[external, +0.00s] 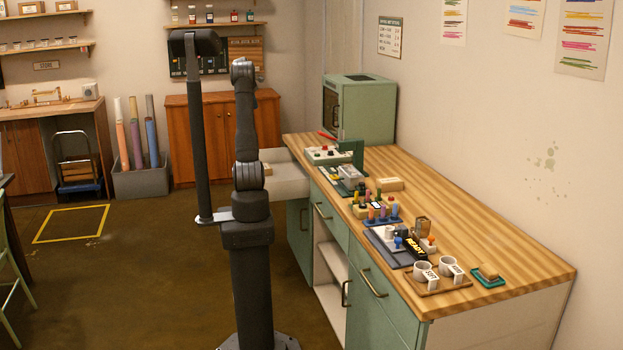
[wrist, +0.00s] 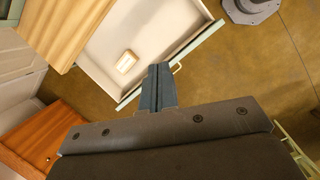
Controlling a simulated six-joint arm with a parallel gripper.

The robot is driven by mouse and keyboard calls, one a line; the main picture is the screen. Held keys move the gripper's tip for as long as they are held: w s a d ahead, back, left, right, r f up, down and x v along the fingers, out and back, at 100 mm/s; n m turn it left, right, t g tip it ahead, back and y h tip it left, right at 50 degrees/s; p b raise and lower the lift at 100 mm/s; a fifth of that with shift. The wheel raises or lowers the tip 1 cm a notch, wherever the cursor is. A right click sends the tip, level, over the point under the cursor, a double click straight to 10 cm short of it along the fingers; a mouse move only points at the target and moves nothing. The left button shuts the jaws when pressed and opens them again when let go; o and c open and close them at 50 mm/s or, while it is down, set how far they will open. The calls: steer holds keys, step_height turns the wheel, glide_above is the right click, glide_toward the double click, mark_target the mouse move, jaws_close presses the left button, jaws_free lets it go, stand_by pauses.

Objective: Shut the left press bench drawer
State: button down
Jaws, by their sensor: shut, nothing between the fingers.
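The left press bench drawer (external: 288,182) stands pulled out from the bench's far left end in the external view, partly behind my arm. In the wrist view the open drawer (wrist: 110,52) shows its pale inside, with a small cream block (wrist: 126,62) lying in it. Its green front edge and brass handle (wrist: 177,67) run diagonally past my fingertips. My gripper (wrist: 160,66) is shut and empty, over or close to the drawer front beside the handle. Whether it touches is unclear. My gripper is hidden behind my arm in the external view.
The wooden bench top (external: 480,245) holds cups, small blocks and racks, with a green cabinet (external: 360,108) at its far end. Other bench drawers (external: 372,280) look shut. An orange wooden cabinet (external: 185,140) stands beyond. The floor (external: 130,270) left of the bench is mostly clear.

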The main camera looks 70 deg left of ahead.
steer(key=s+n+t, duration=0.1)
steer(key=s+n, duration=0.5)
steer(key=s, duration=1.1)
step_height(320, 180, down, 31)
steer(key=w, duration=0.1)
steer(key=w+a+f, duration=0.1)
steer(key=w+f, duration=0.7)
steer(key=f, duration=0.1)
steer(key=shift+f+y, duration=0.3)
steer(key=shift+f, duration=0.1)
steer(key=w, duration=2.6)
steer(key=shift+w, duration=0.25)
steer(key=shift+s, duration=0.1)
